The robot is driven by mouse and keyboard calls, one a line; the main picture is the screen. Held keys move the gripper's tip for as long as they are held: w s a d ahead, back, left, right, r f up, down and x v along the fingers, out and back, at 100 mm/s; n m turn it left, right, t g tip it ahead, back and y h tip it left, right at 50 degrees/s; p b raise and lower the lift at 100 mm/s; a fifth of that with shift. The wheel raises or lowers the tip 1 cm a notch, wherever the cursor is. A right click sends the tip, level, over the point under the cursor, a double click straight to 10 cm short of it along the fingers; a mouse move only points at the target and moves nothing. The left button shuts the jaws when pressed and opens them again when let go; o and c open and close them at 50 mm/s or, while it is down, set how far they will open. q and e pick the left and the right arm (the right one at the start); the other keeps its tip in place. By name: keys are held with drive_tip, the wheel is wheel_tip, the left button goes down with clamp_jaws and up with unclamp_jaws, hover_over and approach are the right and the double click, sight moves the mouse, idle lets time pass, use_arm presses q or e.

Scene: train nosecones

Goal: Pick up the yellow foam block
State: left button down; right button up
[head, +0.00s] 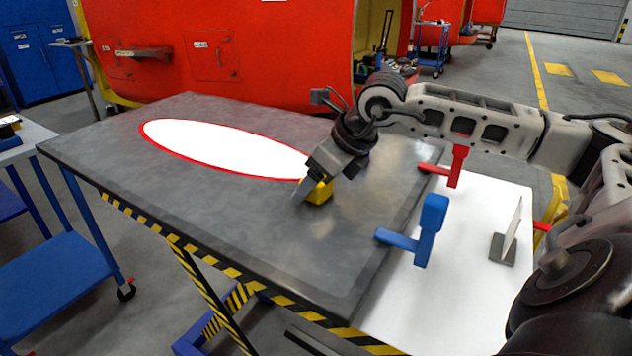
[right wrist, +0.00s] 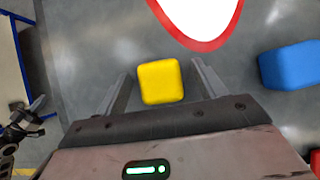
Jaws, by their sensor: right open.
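The yellow foam block (head: 320,192) sits on the grey table top, just below the right end of the red-rimmed white oval. My right gripper (head: 308,190) reaches down over it from the right and hides part of it. In the right wrist view the yellow foam block (right wrist: 161,81) lies between the two open fingers of the right gripper (right wrist: 160,90), with a gap on each side. My left gripper is not in view.
The white oval (head: 220,148) is on the grey table (head: 240,240). A blue clamp-like piece (head: 428,230) and a red one (head: 457,165) stand at the table's right edge beside a white surface (head: 450,300). The table's left and front parts are clear.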

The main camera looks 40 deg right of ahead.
drive_tip(key=shift+w+f, duration=0.1)
drive_tip(key=shift+f, duration=0.1)
drive_tip(key=c, duration=1.1)
drive_tip(key=shift+r, duration=0.15)
